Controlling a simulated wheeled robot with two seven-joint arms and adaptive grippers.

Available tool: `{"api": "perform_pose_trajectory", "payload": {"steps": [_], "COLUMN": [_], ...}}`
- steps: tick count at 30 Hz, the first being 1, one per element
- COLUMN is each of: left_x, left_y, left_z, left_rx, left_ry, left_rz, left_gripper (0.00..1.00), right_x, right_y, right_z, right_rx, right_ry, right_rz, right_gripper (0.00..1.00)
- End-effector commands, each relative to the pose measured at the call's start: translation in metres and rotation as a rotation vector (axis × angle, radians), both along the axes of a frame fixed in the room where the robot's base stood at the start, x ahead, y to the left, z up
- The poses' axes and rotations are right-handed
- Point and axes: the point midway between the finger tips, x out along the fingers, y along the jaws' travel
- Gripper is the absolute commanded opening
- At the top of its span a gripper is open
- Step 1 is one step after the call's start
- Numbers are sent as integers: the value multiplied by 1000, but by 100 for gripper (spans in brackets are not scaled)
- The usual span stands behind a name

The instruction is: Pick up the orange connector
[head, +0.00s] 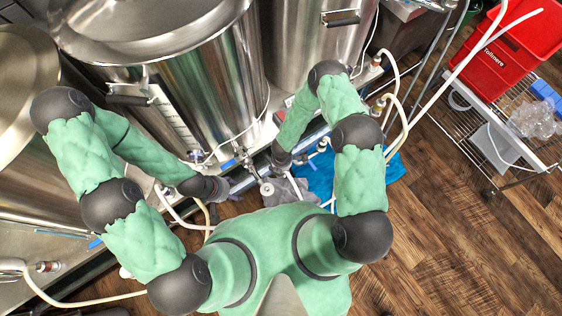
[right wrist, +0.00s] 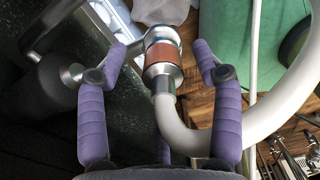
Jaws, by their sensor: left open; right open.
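The orange connector (right wrist: 163,63) is a copper-orange collar between a metal fitting (right wrist: 162,36) and a thick white hose (right wrist: 205,142) in the right wrist view. My right gripper (right wrist: 159,52) is open. Its purple padded fingers stand on either side of the connector, with a visible gap on each side. In the head view my right wrist ends near the tanks' base, its fingers too small to make out, and I cannot pick out the connector. My left gripper (head: 222,187) is open and low in front of the middle tank, away from the right one.
Large steel tanks (head: 205,85) fill the back and left. White hoses (head: 400,110) loop beside my right arm. A blue cloth (head: 322,180) lies on the floor. A wire rack (head: 490,165) and a red bin (head: 505,55) stand at the right. The wooden floor between is clear.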

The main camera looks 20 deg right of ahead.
Motion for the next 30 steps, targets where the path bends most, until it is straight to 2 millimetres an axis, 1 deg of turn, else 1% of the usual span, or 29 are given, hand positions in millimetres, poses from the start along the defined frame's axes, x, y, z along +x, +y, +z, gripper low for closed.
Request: {"api": "perform_pose_trajectory", "payload": {"steps": [1, 4, 7, 13, 14, 15, 17, 18, 20, 21, 30], "left_x": [0, 0, 0, 0, 0, 0, 0, 0, 0, 0, 0], "left_y": [0, 0, 0, 0, 0, 0, 0, 0, 0, 0, 0], "left_z": [-6, -9, -10, -9, -9, -9, -9, -9, -9, -9, -8], "left_rx": [0, 0, 0, 0, 0, 0, 0, 0, 0, 0, 0], "left_ry": [0, 0, 0, 0, 0, 0, 0, 0, 0, 0, 0], "left_rz": [0, 0, 0, 0, 0, 0, 0, 0, 0, 0, 0], "left_gripper": [65, 65, 65, 65, 65, 65, 65, 65, 65, 65, 65], "right_x": [-1, 0, 0, 0, 0, 0, 0, 0, 0, 0, 0], "right_y": [0, 0, 0, 0, 0, 0, 0, 0, 0, 0, 0], "right_z": [-11, -19, -22, -21, -21, -21, -21, -21, -21, -21, -19], "right_rx": [0, 0, 0, 0, 0, 0, 0, 0, 0, 0, 0], "right_ry": [1, 0, 0, -1, -1, -1, -1, -1, -1, -1, -1], "right_rz": [0, 1, 1, 1, 1, 1, 1, 1, 1, 1, 0], "right_gripper": [66, 66, 66, 66, 60, 49, 32, 21, 4, 0, 0]}}
